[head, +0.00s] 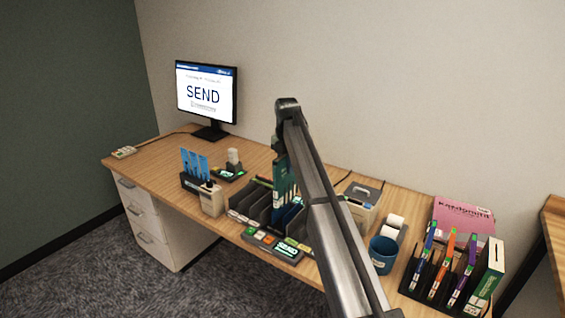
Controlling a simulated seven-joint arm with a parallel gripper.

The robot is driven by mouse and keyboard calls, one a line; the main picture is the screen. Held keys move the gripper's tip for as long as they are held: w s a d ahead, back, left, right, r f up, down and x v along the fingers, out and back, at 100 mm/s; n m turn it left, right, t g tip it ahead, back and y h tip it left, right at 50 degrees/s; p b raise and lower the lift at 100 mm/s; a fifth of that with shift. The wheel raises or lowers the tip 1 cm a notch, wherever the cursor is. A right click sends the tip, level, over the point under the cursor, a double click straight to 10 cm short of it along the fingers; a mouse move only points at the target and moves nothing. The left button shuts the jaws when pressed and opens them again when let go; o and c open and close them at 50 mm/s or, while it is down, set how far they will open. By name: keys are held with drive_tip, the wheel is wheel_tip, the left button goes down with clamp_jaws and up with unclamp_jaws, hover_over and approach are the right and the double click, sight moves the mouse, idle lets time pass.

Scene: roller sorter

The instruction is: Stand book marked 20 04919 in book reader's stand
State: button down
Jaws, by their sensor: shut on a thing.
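A teal-green book (282,180) is upright above or in a dark slotted sorter (257,207) at the middle of the desk. My gripper (279,150) is mostly hidden behind my arm, at the top of this book, and is shut on it. The arm hides the book's right side, and I cannot read its mark. I cannot tell whether the book's lower end touches the sorter. Several thin books stand in a dark rack (424,292) at the right. I cannot tell for sure which holder is the book reader's stand.
A monitor (206,95) showing SEND stands at the back left. A button panel (272,245) lies at the front edge.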

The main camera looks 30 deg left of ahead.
sight(286, 186)
drive_tip(key=shift+f, duration=4.6)
drive_tip(key=c, duration=0.8)
unclamp_jaws()
drive_tip(key=shift+c, duration=0.2)
wheel_tip(286, 186, up, 14)
drive_tip(key=shift+f, duration=0.1)
